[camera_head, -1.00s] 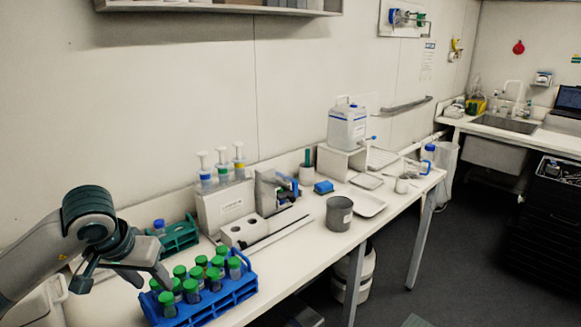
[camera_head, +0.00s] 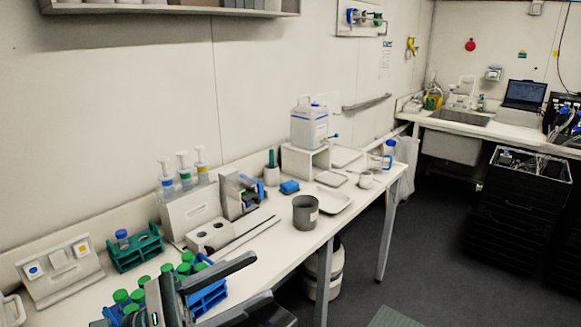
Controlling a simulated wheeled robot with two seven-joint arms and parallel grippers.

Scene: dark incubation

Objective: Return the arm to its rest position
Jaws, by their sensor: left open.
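My left gripper (camera_head: 264,279) is at the bottom of the head view, its two dark fingers spread apart and pointing right. Nothing shows held between them. It is in front of the blue rack (camera_head: 208,298) with green-capped tubes (camera_head: 121,296) and hides much of it. Whether it touches the rack cannot be told. The rest of my left arm is mostly out of the frame. My right gripper does not show.
A teal rack (camera_head: 136,254) with a blue-capped tube stands behind the blue rack. A grey beaker (camera_head: 305,212) and a white tray (camera_head: 333,200) are farther along the bench.

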